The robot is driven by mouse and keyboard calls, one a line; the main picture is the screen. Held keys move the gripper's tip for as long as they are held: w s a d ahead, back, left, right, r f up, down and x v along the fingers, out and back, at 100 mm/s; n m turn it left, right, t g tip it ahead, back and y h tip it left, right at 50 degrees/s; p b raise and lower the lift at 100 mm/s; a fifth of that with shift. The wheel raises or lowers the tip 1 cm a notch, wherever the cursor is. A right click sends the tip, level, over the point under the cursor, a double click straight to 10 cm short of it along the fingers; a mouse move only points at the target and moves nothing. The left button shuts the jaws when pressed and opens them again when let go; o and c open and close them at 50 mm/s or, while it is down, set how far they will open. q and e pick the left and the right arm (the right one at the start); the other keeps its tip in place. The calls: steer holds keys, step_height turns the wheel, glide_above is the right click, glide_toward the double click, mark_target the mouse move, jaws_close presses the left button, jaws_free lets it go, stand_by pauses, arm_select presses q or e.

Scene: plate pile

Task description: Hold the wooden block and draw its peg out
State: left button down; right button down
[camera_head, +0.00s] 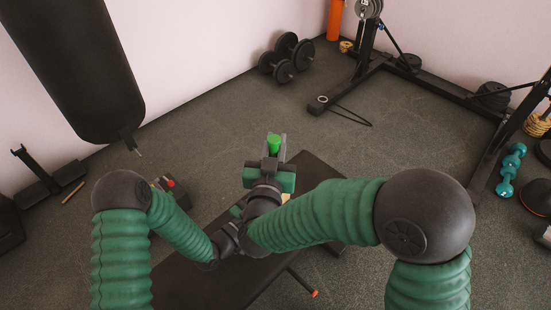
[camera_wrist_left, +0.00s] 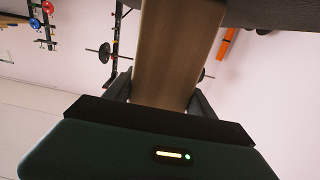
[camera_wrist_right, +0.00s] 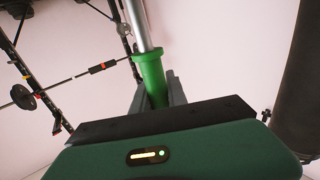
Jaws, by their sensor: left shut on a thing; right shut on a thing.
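My right gripper (camera_head: 273,145) is shut on the green end of the peg (camera_head: 273,147), above the bench. In the right wrist view the green grip (camera_wrist_right: 152,75) sits between the fingers and a bright metal shaft (camera_wrist_right: 139,25) runs from it out of the top of the picture. In the left wrist view my left gripper (camera_wrist_left: 160,95) is shut on the wooden block (camera_wrist_left: 177,50), a long brown piece. In the head view only a sliver of the block (camera_head: 286,197) shows; my right arm hides most of the left gripper. Whether the shaft is in the block cannot be seen.
A black bench (camera_head: 225,278) lies under my arms. A punching bag (camera_head: 78,65) hangs at the left. Dumbbells (camera_head: 287,58) and a rack (camera_head: 430,85) stand farther back. The grey floor (camera_head: 220,120) behind the grippers is clear.

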step_height(320, 180, up, 2)
steer(key=shift+r, duration=0.1)
arm_select(q)
steer(key=shift+c, duration=1.3)
jaws_free()
steer(key=shift+a, duration=0.1)
